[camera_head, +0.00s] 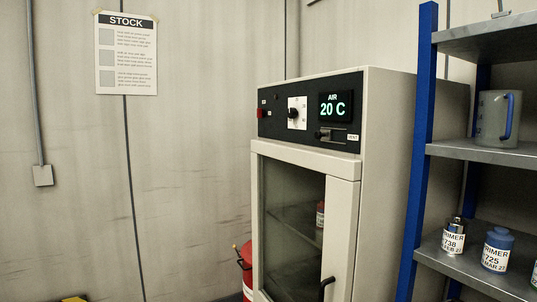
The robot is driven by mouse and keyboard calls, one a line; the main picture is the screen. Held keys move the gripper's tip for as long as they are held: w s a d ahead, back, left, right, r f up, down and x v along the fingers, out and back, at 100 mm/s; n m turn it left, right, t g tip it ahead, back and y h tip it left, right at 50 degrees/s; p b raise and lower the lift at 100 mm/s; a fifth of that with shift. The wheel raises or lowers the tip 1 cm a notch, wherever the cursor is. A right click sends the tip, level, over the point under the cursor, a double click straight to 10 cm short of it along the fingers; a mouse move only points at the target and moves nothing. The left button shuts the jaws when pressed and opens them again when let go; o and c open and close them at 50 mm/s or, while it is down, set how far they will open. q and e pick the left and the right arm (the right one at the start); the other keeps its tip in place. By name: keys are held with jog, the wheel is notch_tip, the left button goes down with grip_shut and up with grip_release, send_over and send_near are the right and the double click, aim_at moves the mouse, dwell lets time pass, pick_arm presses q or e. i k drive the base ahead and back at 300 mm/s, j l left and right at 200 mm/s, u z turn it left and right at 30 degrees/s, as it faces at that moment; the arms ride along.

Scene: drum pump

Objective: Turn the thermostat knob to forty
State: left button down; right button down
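A tall pale cabinet (389,150) with a glass door stands right of centre. Its black control panel (281,103) runs along the top of the front. The thermostat knob (293,113) is a small dark dial on a white square plate at the panel's middle. Its pointer setting is too small to read. Right of it, a display (336,106) reads "AIR 20 C" in green. Below the display is a dark vent control (323,135) beside a "VENT" label. Neither of my grippers is in view.
A shelf with a blue upright (419,140) stands close to the cabinet's right, holding a jug (497,118) and primer cans (497,250). A red container (246,262) stands at the cabinet's lower left. A "STOCK" sheet (126,53) hangs on the wall.

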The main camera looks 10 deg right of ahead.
aim_at(292, 112)
jog(key=i, duration=0.25)
jog(key=i+z, duration=0.45)
jog(key=i+j+z, duration=0.2)
jog(key=i+z, duration=0.3)
